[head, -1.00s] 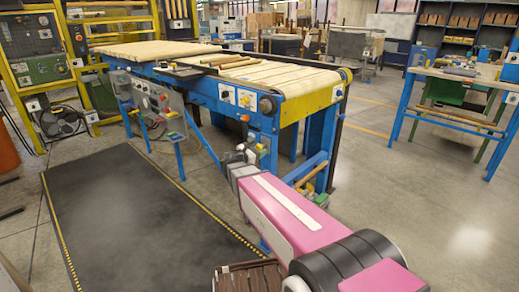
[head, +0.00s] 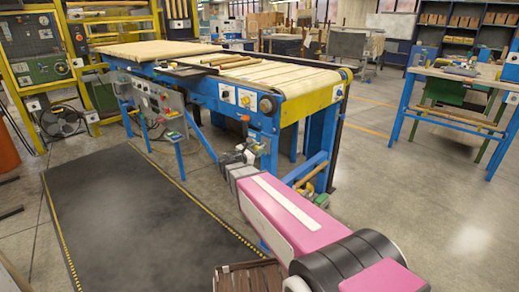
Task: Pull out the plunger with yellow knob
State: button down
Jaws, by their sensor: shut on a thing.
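The blue conveyor bench (head: 215,92) stands across the middle of the head view. My arm reaches from the lower right towards its near end. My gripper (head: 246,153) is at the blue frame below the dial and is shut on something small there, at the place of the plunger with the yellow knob. The fingers and wrist hide most of what they hold, so the knob itself is not clearly visible.
A grey control box (head: 158,100) with buttons hangs on the bench's left side. Turned wood pieces (head: 228,63) lie on the belt. A dark floor mat (head: 130,215) lies clear at the left. A blue-legged worktable (head: 450,95) stands at the right, with open floor between.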

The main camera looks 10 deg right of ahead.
jog(key=shift+s+a, duration=0.35)
jog(key=shift+a, duration=0.15)
jog(key=c, duration=0.7)
grip_release()
jog(key=shift+a, duration=0.1)
jog(key=v, duration=1.1)
